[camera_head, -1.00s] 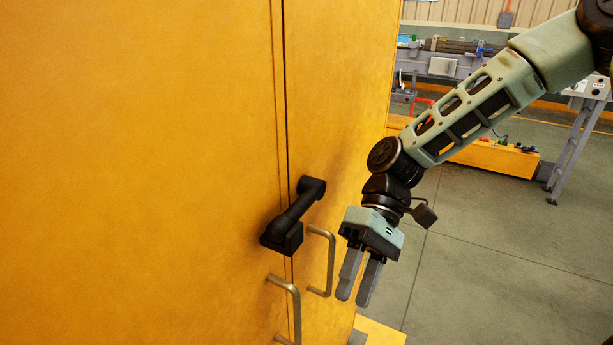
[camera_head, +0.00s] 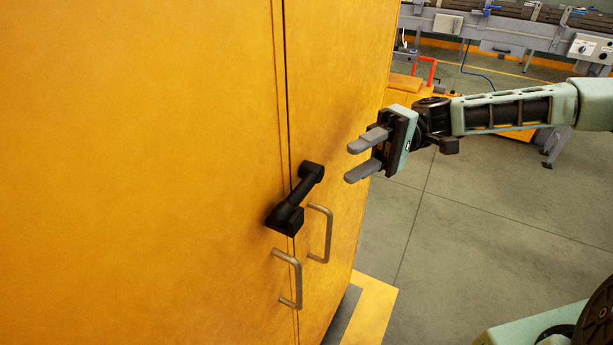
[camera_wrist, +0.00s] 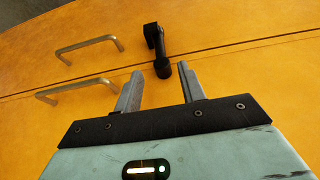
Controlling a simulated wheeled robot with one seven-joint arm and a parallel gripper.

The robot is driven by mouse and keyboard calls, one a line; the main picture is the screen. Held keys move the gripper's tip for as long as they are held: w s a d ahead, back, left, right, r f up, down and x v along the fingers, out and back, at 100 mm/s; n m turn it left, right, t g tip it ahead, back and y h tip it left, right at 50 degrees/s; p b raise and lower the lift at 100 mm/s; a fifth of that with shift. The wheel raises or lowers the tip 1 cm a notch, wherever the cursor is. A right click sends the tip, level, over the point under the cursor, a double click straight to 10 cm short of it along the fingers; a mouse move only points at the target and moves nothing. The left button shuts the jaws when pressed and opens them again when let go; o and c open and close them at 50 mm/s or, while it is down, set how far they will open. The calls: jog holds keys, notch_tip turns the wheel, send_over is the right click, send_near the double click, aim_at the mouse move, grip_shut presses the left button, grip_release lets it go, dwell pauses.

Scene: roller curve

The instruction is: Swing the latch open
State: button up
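The black latch (camera_head: 298,198) lies across the seam between the two yellow cabinet doors, tilted, its upper end on the right door and its lower block at the seam. In the wrist view the latch (camera_wrist: 158,48) shows just beyond my fingertips, its near end roughly between them in the picture. My gripper (camera_head: 358,161) is open and empty, to the right of and a little above the latch, fingers pointing left toward the doors. It also shows open in the wrist view (camera_wrist: 158,83). I see no contact with the latch.
Two metal door handles, the left one (camera_head: 297,279) and the right one (camera_head: 328,232), stick out just below the latch. The right door (camera_head: 345,90) ends at a side edge. Open grey floor (camera_head: 480,230) lies right of the cabinet. A conveyor bench (camera_head: 510,32) stands behind.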

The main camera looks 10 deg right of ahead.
aim_at(315, 184)
jog(key=p+x, duration=0.3)
jog(key=x, duration=0.6)
jog(key=shift+s+a+r, duration=0.1)
jog(key=shift+s+a, duration=0.05)
jog(key=shift+a, duration=0.1)
jog(key=shift+s+a, duration=0.3)
jog(key=shift+a, duration=0.3)
